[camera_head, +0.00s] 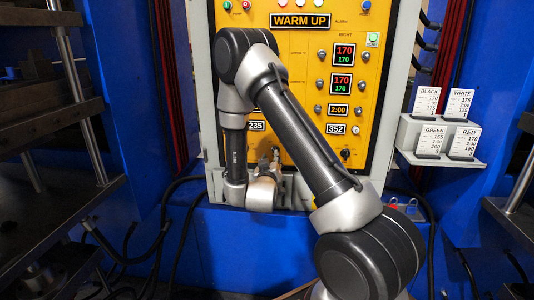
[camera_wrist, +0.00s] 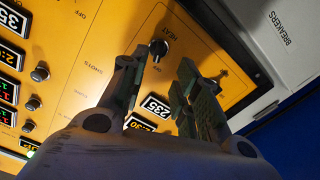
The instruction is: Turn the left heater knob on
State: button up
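The left heater knob (camera_wrist: 159,48) is a round black knob on the yellow panel, beside the word HEAT and below the 235 display (camera_wrist: 155,105). The wrist view is strongly turned. The knob lies just beyond my fingertips, in line with the gap between them. My gripper (camera_wrist: 162,62) is open, with one finger on each side of that gap and nothing held. I see no clear contact with the knob. In the head view my gripper (camera_head: 277,155) is low in front of the panel, and my arm hides much of the panel's left side. The knob cannot be made out there.
The yellow panel (camera_head: 300,60) carries several displays and small buttons. A similar black knob (camera_head: 345,155) sits below the 352 display. A grey BREAKERS section (camera_wrist: 270,40) borders the panel. Recipe cards (camera_head: 428,140) stand on a shelf at right. Dark press plates (camera_head: 50,215) stand at left.

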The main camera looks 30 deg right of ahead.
jog(key=x, duration=0.7)
jog(key=shift+w+d+r, duration=0.25)
jog(key=shift+w+r, duration=0.1)
jog(key=shift+c, duration=0.4)
jog(key=c, duration=0.6)
